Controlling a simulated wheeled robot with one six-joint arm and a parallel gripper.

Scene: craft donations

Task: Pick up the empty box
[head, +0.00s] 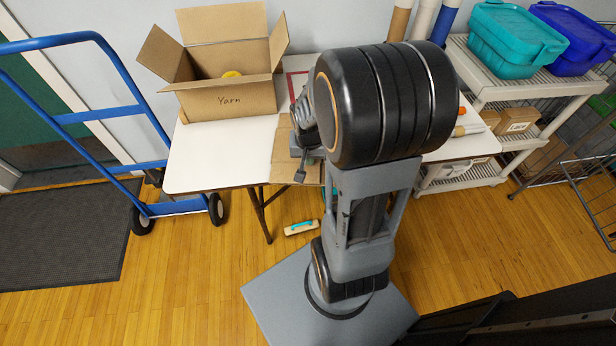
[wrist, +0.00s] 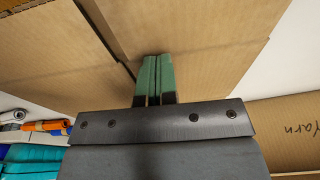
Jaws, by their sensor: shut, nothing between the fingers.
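A plain brown cardboard box (head: 283,158) is at the front edge of the white table, mostly hidden behind my arm. Its cardboard panels (wrist: 215,40) fill the upper part of the wrist view, with a seam between them. I cannot see inside it. My gripper (wrist: 153,62) has green fingertips that are together with nothing between them. They are over the cardboard in the wrist view; I cannot tell if they touch it. In the head view my arm covers most of the gripper.
An open box marked "Yarn" (head: 228,99) with something yellow inside stands on the table (head: 215,160). A blue hand truck (head: 130,112) is at left. A shelf (head: 545,92) with teal (head: 512,40) and blue bins (head: 572,38) is at right. A brush-like item (head: 301,228) lies on the floor.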

